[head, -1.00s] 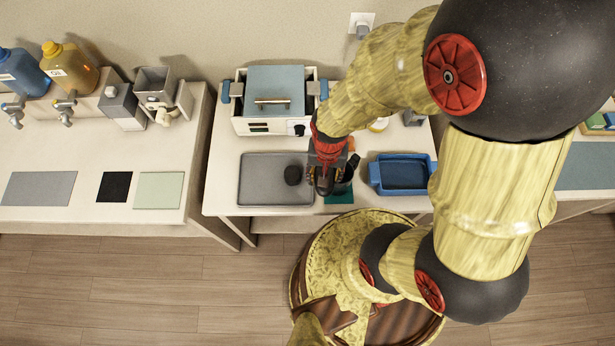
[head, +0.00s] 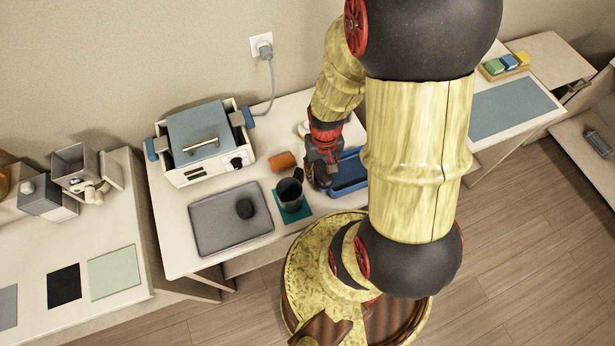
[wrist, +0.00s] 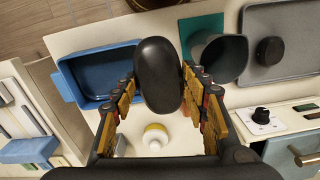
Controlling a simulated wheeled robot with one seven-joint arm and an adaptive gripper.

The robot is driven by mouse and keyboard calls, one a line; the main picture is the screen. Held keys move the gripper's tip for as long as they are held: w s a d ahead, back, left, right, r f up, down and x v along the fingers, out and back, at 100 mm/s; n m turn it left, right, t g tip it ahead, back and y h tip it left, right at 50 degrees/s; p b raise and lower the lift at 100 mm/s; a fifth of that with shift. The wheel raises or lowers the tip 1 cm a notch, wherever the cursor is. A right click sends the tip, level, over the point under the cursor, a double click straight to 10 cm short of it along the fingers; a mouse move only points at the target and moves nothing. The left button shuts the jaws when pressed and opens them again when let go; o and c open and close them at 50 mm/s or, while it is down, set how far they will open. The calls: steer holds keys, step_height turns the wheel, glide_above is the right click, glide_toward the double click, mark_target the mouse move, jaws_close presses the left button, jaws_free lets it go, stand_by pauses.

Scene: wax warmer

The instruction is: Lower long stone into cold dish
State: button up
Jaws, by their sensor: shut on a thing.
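A long dark oval stone (wrist: 158,75) is held between the fingers of my gripper (wrist: 160,90) in the wrist view. The fingers are shut on its sides. A blue rectangular dish (wrist: 72,84) lies left of the stone in that view, with a dark blue inside. In the head view my gripper (head: 322,178) is at the left end of the blue dish (head: 364,187), and my arm hides part of the dish. The stone cannot be made out clearly there. Its height above the table is hard to tell.
A dark mug (head: 290,194) on a teal mat stands close left of my gripper. A grey tray (head: 215,232) with a round dark stone (head: 245,208) lies farther left. An orange cylinder (head: 283,161) and the lidded warmer (head: 201,140) are behind. A yellow-and-white object (wrist: 156,136) shows near the fingers.

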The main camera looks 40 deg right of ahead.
steer(key=b, duration=0.3)
glide_above(348, 174)
step_height(348, 174, down, 4)
steer(key=shift+s+f, duration=0.1)
steer(key=shift+f+b, duration=0.15)
steer(key=shift+b, duration=0.2)
stand_by(0.3)
steer(key=shift+f+b, duration=1.75)
steer(key=shift+f, duration=0.7)
steer(key=shift+f+b, duration=1.75)
steer(key=shift+f, duration=0.75)
stand_by(0.5)
steer(key=o, duration=1.5)
